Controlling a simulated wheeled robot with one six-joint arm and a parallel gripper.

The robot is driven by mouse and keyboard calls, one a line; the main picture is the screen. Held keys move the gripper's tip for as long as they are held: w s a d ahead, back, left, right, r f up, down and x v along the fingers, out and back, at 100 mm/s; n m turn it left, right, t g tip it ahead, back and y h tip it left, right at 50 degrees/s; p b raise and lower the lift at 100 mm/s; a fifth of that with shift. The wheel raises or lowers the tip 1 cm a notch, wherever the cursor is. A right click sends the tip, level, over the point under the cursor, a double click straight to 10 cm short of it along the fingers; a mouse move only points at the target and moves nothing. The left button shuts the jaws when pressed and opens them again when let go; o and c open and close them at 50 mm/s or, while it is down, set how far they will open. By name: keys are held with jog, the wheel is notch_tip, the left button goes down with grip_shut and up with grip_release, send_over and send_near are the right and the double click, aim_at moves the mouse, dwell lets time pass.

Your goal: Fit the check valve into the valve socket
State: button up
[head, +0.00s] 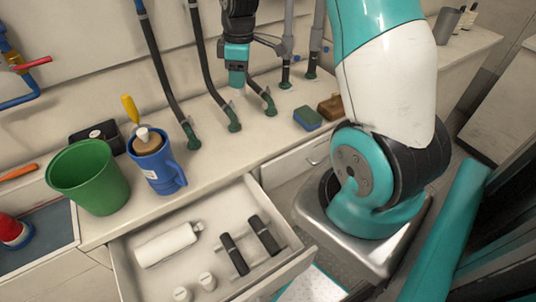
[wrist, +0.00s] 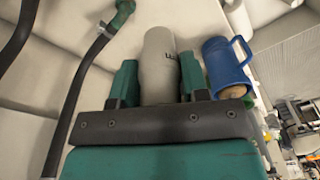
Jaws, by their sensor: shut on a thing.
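My gripper (head: 237,78) hangs over the back of the counter in the head view, pointing down. I cannot make out the check valve in the head view. I cannot single out the valve socket in either view.
Black hoses with green ends (head: 233,119) stand along the counter near my gripper. A green bucket (head: 90,180), a blue mug (head: 158,170) and a sponge (head: 307,118) stand on the counter. An open drawer (head: 290,270) with a white bottle (head: 167,244) juts out in front.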

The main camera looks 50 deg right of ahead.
jog(key=s+d+n+b, duration=0.4)
jog(key=d+n+b, duration=0.2)
jog(key=d, duration=0.1)
notch_tip(320, 180, down, 20)
jog(key=shift+w+r+b, duration=0.1)
jog(key=shift+w+b, duration=0.05)
jog(key=shift+b, duration=0.2)
jog(key=o, duration=0.9)
jog(key=shift+o, duration=0.2)
